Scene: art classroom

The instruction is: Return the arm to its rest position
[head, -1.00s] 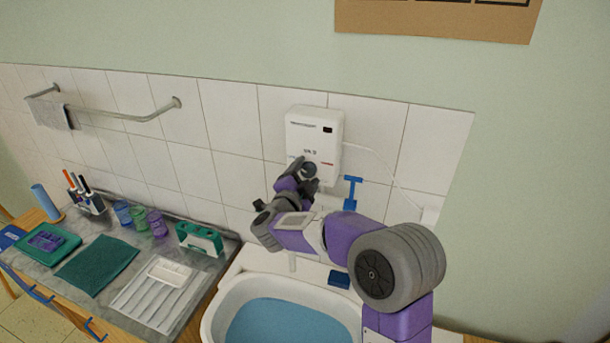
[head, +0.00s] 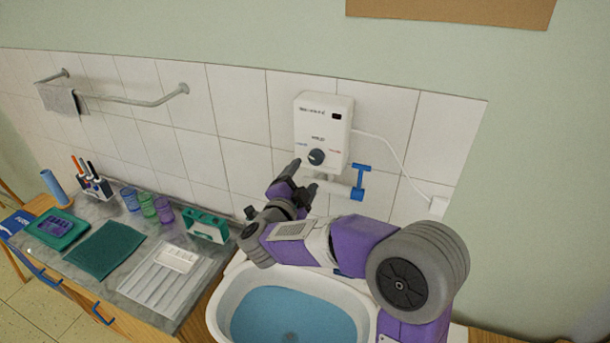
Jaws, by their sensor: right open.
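My right arm (head: 360,245), purple and grey, reaches in from the lower right over the sink. Its gripper (head: 297,180) is open and empty, just below and left of the dial (head: 317,157) on the white wall heater (head: 322,125). The fingers appear apart from the dial, which now shows in full. The gripper hides part of the pipework under the heater. My left gripper is not in view.
A blue tap handle (head: 360,182) sits right of the gripper. The sink (head: 222,318) with a blue basin is below. Left, the counter holds a ribbed drainer (head: 155,290), a green-white holder (head: 206,226), cups (head: 147,206) and a green cloth (head: 105,250). A towel rail (head: 135,101) is on the wall.

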